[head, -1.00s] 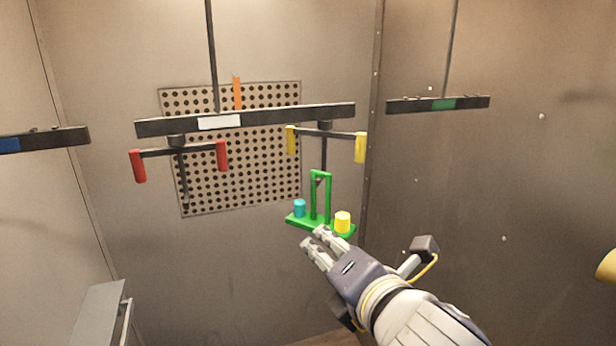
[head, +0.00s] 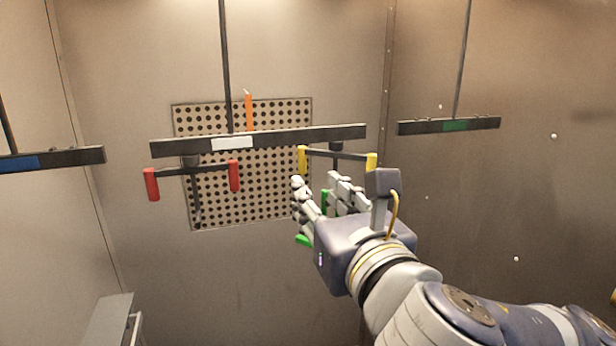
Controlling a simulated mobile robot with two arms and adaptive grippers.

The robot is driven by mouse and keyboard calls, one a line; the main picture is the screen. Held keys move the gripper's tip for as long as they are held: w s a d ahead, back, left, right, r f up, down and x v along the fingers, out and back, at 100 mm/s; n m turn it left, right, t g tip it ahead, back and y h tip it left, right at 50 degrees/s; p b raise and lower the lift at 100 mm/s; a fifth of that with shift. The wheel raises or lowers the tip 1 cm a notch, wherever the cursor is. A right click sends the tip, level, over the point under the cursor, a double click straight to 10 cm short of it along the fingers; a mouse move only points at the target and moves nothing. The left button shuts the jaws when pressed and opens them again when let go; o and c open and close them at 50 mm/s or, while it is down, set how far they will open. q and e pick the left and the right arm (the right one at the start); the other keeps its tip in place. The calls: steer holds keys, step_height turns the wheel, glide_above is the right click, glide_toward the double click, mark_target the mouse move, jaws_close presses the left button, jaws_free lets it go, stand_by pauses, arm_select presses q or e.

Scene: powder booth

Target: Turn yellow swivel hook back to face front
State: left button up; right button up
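The yellow swivel hook hangs under the right half of the dark bar with the white label (head: 232,143). Its dark crossbar has a yellow grip at each end, the left one (head: 302,159) and the right one (head: 371,162). A green carrier hangs below it; only a green piece of its base (head: 304,240) and part of its upright show. My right gripper (head: 316,183) is open just below the crossbar, fingers spread and pointing up. It covers most of the carrier and the hook's lower stem. Whether it touches anything, I cannot tell. My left gripper is not in view.
A swivel hook with red grips (head: 151,184) hangs under the bar's left half. A blue-labelled bar (head: 70,157) hangs at left, a green-labelled bar (head: 480,124) at right. A perforated panel (head: 260,205) is on the back wall. A grey box (head: 108,318) stands lower left.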

mark_target(301, 174)
steer(key=x, duration=0.9)
steer(key=shift+c, duration=0.3)
jaws_close()
